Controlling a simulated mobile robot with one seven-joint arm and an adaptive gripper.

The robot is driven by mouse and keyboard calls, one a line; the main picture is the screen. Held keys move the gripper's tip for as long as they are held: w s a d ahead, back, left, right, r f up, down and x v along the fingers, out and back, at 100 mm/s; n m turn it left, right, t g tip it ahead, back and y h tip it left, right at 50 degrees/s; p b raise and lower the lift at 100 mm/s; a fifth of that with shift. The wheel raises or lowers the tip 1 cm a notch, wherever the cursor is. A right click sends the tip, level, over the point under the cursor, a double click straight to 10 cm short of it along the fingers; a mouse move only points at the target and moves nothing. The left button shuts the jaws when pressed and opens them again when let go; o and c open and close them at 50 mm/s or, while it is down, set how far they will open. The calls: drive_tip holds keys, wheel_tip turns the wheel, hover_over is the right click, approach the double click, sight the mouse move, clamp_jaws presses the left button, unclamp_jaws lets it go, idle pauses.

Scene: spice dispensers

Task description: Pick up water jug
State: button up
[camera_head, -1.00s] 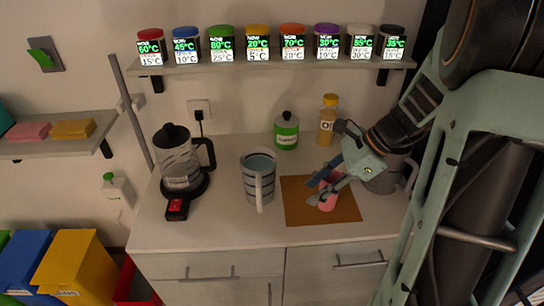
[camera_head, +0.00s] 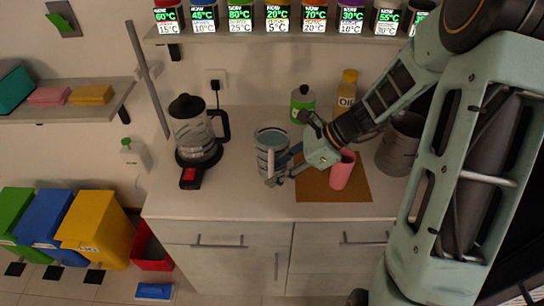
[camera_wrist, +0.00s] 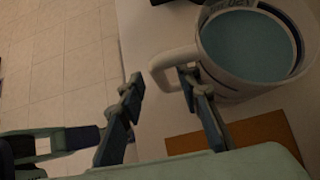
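The water jug (camera_head: 267,146), pale with dark stripes and filled with blue water, stands upright on the counter left of the brown mat. Its rim, water and white handle (camera_wrist: 166,62) show large in the wrist view. My gripper (camera_head: 279,171) is at the jug's handle side, low and to the right of it. In the wrist view my gripper (camera_wrist: 162,84) is open, its fingertips apart on either side of the handle's end. I cannot tell whether either finger touches the handle.
A pink cup (camera_head: 342,171) stands on the brown mat (camera_head: 318,187), below my gripper's wrist. A black-lidded kettle (camera_head: 190,130) is to the left. A grey metal jug (camera_head: 398,150) is to the right. A green-labelled bottle (camera_head: 302,104) and an oil bottle (camera_head: 346,90) stand behind.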

drive_tip(key=shift+x, duration=1)
clamp_jaws()
drive_tip(key=shift+r, duration=0.1)
